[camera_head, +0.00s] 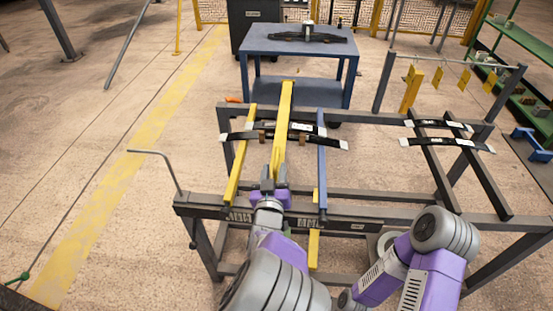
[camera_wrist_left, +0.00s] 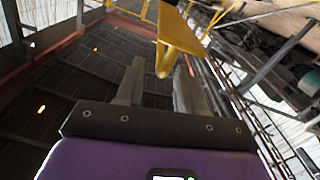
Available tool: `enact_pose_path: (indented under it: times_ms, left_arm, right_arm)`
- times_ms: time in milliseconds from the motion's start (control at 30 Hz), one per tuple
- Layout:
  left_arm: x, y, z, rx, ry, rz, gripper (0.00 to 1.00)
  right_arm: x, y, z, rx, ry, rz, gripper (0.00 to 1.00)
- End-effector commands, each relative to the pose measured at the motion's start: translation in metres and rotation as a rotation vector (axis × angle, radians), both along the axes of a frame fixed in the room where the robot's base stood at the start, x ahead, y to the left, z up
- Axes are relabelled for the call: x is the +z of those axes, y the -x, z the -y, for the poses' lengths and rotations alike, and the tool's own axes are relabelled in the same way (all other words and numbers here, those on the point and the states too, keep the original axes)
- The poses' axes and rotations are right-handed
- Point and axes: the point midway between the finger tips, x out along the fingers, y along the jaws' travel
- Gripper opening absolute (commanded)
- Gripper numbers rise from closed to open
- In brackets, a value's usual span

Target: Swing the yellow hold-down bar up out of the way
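The yellow hold-down bar (camera_head: 284,125) runs from just ahead of my left gripper, over the dark leaf springs, to a far end that shows above the rack's rear rail. I cannot tell its exact tilt. My left gripper (camera_head: 268,184) is at the bar's near end, above the rack's front beam. In the left wrist view, the bar's yellow end (camera_wrist_left: 180,36) lies beyond and between the two grey fingertips (camera_wrist_left: 158,75). The fingers stand apart with a gap between them. Contact with the bar is not clear. My right gripper is out of view; only its arm shows.
A dark leaf spring (camera_head: 325,142) lies across the yellow rail (camera_head: 240,155) and the blue rail (camera_head: 322,165). More springs (camera_head: 447,141) lie on the rack's right side. A bent grey rod (camera_head: 165,158) rises at the left. A blue table (camera_head: 270,45) stands behind.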

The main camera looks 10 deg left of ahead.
Motion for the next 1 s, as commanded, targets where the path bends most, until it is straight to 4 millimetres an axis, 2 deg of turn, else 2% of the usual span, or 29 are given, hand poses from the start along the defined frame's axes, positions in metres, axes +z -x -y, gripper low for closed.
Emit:
enact_pose_path:
  times_ms: [100, 300, 467, 700, 933, 1000]
  left_arm:
    - [-0.002, -0.021, -0.001, 0.002, -0.003, 0.002, 0.38]
    - [-0.002, -0.044, 0.0, 0.001, -0.003, -0.001, 0.38]
    - [-0.002, -0.052, -0.001, 0.001, -0.003, -0.003, 0.38]
    - [-0.001, -0.052, -0.001, 0.0, -0.002, -0.003, 0.38]
    - [-0.001, -0.052, 0.0, -0.001, -0.002, -0.003, 0.03]
    - [-0.001, -0.052, 0.0, -0.001, -0.002, -0.003, 0.0]
  right_arm:
    - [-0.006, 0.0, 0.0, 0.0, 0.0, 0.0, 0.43]
    - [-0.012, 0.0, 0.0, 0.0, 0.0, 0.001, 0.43]
    - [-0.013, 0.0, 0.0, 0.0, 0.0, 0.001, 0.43]
    - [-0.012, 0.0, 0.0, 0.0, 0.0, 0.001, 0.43]
    - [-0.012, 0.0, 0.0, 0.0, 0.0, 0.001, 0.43]
    - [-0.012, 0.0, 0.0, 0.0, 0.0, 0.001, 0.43]
